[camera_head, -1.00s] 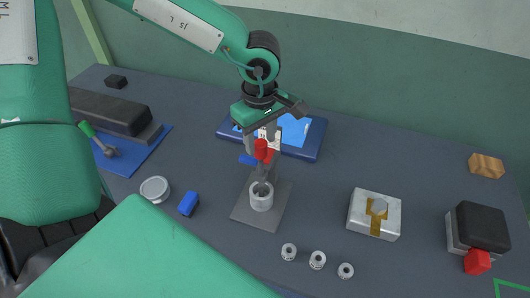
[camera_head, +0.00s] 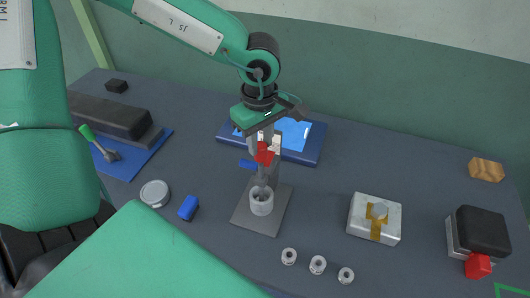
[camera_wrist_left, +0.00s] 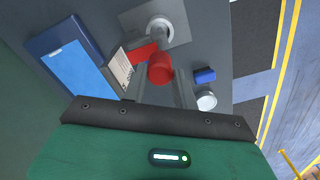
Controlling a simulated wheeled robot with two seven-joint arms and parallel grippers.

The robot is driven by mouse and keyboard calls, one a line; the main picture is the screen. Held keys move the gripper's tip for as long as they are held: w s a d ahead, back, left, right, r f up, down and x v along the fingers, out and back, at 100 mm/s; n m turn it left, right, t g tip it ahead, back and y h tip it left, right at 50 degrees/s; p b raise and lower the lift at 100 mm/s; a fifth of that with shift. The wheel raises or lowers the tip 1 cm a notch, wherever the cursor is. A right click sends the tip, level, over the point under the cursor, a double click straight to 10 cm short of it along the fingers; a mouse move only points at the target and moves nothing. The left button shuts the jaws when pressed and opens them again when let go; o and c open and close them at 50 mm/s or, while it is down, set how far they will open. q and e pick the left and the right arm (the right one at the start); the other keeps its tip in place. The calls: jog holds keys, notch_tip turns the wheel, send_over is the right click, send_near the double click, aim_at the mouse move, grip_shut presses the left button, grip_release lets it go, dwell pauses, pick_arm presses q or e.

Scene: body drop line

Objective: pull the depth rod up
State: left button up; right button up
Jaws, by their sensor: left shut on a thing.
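The depth rod's red knob (camera_head: 264,156) stands above a grey metal stand (camera_head: 248,214) with a pale round cup (camera_head: 261,203) on its base. My left gripper (camera_head: 263,146) comes down from above and is shut on the red knob. In the left wrist view the red knob (camera_wrist_left: 160,70) sits between the fingertips of my left gripper (camera_wrist_left: 159,84), with the cup (camera_wrist_left: 159,29) beyond it. The rod below the knob is small and partly hidden in the head view. My right gripper is not in view.
A blue tablet (camera_head: 307,151) lies behind the stand. A blue block (camera_head: 188,208) and a round tin (camera_head: 154,193) lie to its left. Several small metal rings (camera_head: 317,264) are in front. A silver box (camera_head: 362,216) and a black-topped block (camera_head: 480,225) stand right.

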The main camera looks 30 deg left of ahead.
pick_arm(q)
jog(key=shift+r, duration=1.2)
dwell(0.5)
jog(key=o, duration=0.8)
jog(key=shift+r+p, duration=1.15)
jog(key=shift+r, duration=2.35)
